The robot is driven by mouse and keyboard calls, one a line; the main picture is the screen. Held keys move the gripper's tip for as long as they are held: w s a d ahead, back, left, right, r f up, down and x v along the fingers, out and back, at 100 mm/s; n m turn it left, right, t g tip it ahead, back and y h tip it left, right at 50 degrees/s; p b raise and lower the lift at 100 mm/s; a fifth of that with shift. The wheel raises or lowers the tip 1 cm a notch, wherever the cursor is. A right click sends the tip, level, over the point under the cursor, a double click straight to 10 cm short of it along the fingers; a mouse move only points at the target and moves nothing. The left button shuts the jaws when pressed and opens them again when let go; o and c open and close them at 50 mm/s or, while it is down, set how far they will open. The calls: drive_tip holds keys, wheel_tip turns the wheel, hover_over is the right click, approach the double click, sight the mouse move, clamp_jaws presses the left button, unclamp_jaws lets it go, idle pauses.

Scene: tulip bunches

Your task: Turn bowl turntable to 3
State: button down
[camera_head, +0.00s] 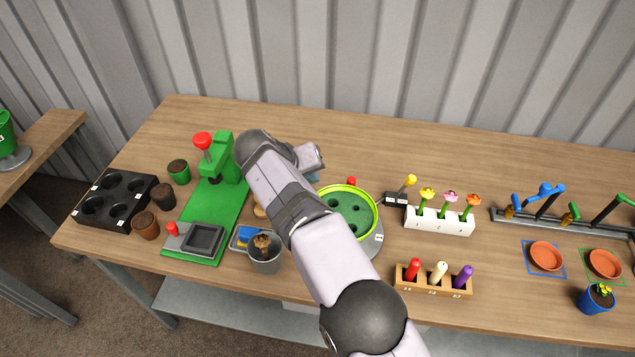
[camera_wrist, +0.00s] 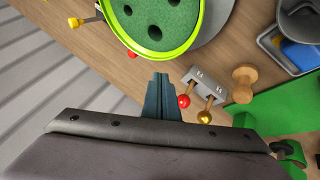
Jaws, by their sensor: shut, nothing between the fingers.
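The bowl turntable is a green bowl with a lime rim (camera_head: 347,187) and dark holes in its floor, on a grey disc (camera_head: 372,246). A small white label shows on the disc's front right; I cannot read it. A red knob (camera_head: 351,181) shows just behind the bowl. In the wrist view the bowl's rim (camera_wrist: 162,57) is at the top, with a red knob (camera_wrist: 132,54) beside it. My gripper (camera_wrist: 161,76) is shut and empty, its teal fingertips a little short of the rim. In the head view my arm hides part of the bowl's left side.
A grey block with a red-tipped lever (camera_wrist: 183,101) and a gold-tipped lever (camera_wrist: 205,117) is close right of my fingers. A wooden knob (camera_wrist: 243,82) stands beyond it. A yellow-tipped lever (camera_head: 410,180) and white flower holder (camera_head: 440,221) stand right of the turntable.

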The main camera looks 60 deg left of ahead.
drive_tip(key=shift+v, duration=1.05)
drive_tip(key=w+d+m+g+y+p, duration=0.1)
drive_tip(key=w+d+m+g+y, duration=0.1)
drive_tip(key=w+d+g, duration=0.45)
drive_tip(key=w+d+m+g+y, duration=0.1)
drive_tip(key=w+d+m+y, duration=0.2)
drive_tip(key=w, duration=0.6)
drive_tip(key=shift+n+t, duration=0.25)
drive_tip(key=shift+n, duration=0.15)
drive_tip(key=shift+d+f+p+x, duration=0.15)
drive_tip(key=shift+p+x, duration=0.45)
drive_tip(key=shift+x, duration=1.05)
drive_tip(key=shift+d+f+p+x, duration=0.15)
drive_tip(key=shift+p+x, duration=0.4)
drive_tip(key=shift+x, duration=1.05)
drive_tip(key=shift+d+f+p+x, duration=0.15)
drive_tip(key=shift+p+x, duration=0.45)
drive_tip(key=shift+x, duration=1.05)
drive_tip(key=shift+s, duration=0.2)
